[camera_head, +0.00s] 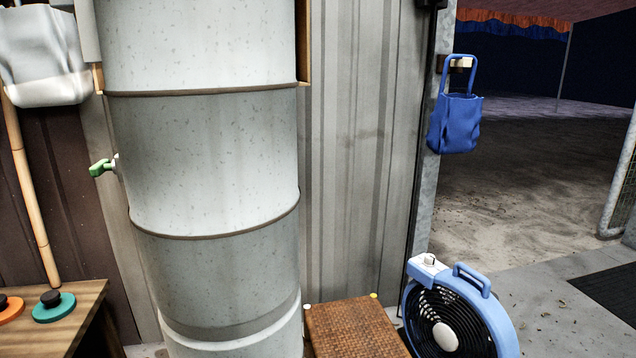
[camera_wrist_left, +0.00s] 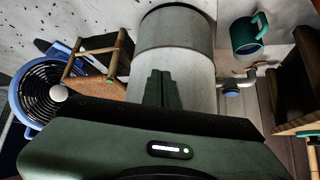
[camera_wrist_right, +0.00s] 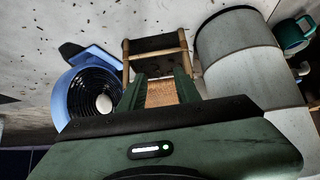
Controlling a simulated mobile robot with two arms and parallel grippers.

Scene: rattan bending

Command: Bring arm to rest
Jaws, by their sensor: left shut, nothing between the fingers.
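Neither arm shows in the head view. In the left wrist view my left gripper (camera_wrist_left: 158,88) is shut and empty, its two fingers together in front of a tall grey cylinder (camera_wrist_left: 178,40). In the right wrist view my right gripper (camera_wrist_right: 159,90) is open. A woven-top stool (camera_wrist_right: 161,99) shows through the gap between its fingers, and nothing is held. The cylinder (camera_head: 215,150) stands upright left of centre in the head view, with the woven stool (camera_head: 352,328) at its lower right.
A blue fan (camera_head: 460,310) stands right of the stool. A blue bag (camera_head: 456,122) hangs by the doorway. Open floor (camera_head: 500,210) lies beyond. A green mug-like container (camera_wrist_left: 246,35) is near the cylinder.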

